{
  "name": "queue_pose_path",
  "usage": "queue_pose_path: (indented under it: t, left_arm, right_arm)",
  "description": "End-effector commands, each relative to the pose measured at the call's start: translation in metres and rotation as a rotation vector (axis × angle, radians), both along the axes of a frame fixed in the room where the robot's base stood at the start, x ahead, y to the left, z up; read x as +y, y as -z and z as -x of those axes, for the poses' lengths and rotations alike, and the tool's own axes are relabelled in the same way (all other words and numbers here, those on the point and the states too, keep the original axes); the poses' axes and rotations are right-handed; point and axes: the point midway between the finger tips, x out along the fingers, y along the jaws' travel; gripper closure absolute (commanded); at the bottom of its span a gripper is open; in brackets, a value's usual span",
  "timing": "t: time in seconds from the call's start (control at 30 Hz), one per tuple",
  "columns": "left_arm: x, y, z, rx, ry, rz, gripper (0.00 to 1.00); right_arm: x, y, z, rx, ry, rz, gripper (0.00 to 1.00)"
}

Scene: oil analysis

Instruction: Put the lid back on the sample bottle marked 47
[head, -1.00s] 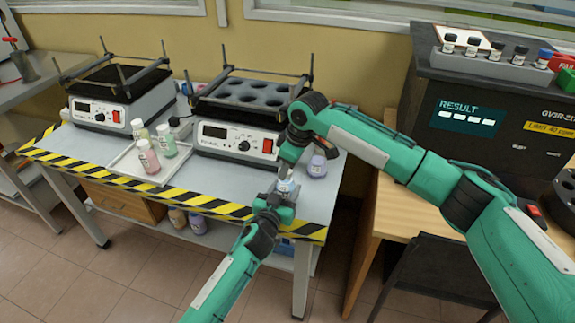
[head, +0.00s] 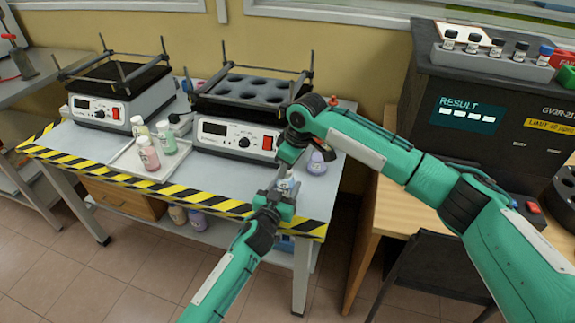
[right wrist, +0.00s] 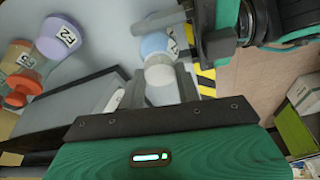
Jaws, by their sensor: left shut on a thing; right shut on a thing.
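The pale blue sample bottle (head: 286,187) is at the table's front right corner. My left gripper (head: 279,203) is shut on it. The bottle also shows in the right wrist view (right wrist: 154,44), with a white label that I cannot read surely. My right gripper (head: 287,168) is above the bottle. In the right wrist view it is shut on a small white lid (right wrist: 160,94) between its fingers. The lid is in line with the bottle's mouth and very close to it. I cannot tell whether they touch. In the head view the lid is mostly hidden by the gripper.
A purple bottle (head: 317,164) stands just right of my grippers. A shaker (head: 240,110) is behind them, another (head: 120,93) further left. A white tray (head: 128,163) holds pink, green and cream bottles. The dark analyser (head: 470,90) is on the right-hand desk.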

Motion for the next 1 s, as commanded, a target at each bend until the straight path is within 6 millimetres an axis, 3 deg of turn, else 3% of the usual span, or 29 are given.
queue_pose_path:
  t: [0.57, 1.0]
  left_arm:
    - [0.0, 0.0, 0.0, 0.001, -0.001, -0.001, 1.0]
    - [0.0, 0.001, 0.0, 0.001, 0.0, -0.001, 1.0]
  right_arm:
    - [0.007, 0.0, 0.004, 0.0, 0.914, -0.001, 0.87]
    - [0.014, 0.0, 0.002, 0.003, 1.838, 0.001, 0.87]
